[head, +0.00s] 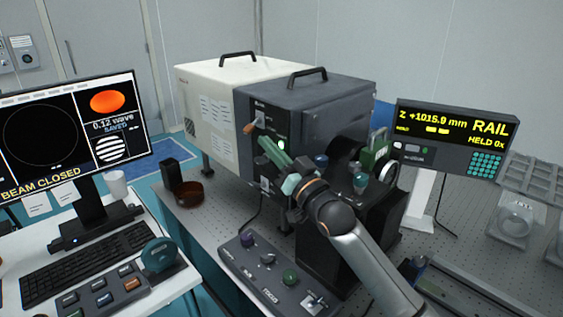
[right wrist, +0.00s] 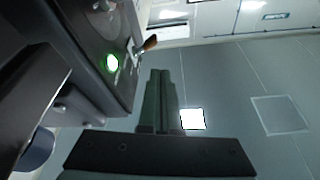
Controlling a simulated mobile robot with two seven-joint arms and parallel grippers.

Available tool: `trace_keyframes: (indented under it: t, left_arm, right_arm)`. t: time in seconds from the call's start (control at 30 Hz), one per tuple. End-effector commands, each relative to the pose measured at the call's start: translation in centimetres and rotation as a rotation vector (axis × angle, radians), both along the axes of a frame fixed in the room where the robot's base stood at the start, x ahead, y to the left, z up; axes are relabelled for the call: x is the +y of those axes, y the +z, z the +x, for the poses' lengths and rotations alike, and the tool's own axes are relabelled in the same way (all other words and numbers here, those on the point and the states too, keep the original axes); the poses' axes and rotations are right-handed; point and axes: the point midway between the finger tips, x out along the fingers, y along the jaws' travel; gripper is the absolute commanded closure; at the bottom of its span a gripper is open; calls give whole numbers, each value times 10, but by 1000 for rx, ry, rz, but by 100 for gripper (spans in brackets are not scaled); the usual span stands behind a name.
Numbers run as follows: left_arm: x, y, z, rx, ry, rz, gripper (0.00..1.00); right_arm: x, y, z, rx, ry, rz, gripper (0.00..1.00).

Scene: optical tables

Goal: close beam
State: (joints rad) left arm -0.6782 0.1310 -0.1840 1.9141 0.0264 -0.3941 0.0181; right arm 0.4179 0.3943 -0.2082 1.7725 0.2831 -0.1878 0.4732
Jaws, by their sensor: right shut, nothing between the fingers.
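The laser housing (head: 300,115) has a dark grey front box with a control panel on its near left face. A small lever with an orange-brown handle (head: 249,127) sticks out to the left from this panel. The lever also shows in the right wrist view (right wrist: 149,43). A lit green lamp (right wrist: 112,62) is on the same panel. The monitor (head: 68,130) reads "BEAM CLOSED". My right gripper (head: 264,144) has green fingers that are shut and empty, just below and right of the lever and apart from its handle. My left gripper is not in view.
A control box with knobs (head: 275,270) stands on the perforated table in front of the housing. A brown dish (head: 189,194) and a black block sit at the left. A rail display (head: 450,138) reading "HELD 0x" stands at the right.

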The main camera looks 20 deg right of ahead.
Motion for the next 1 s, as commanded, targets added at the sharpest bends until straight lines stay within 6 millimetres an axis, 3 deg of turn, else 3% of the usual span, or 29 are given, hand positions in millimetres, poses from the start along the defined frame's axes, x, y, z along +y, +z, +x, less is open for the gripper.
trace_keyframes:
  t: [0.1,0.3,1.0]
  left_arm:
    - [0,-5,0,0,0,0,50]
    - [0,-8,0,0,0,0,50]
    - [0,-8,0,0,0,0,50]
  right_arm:
    - [-5,-9,-20,2,0,-1,100]
    - [-10,-14,-38,1,1,1,100]
    - [-12,-15,-43,0,0,1,100]
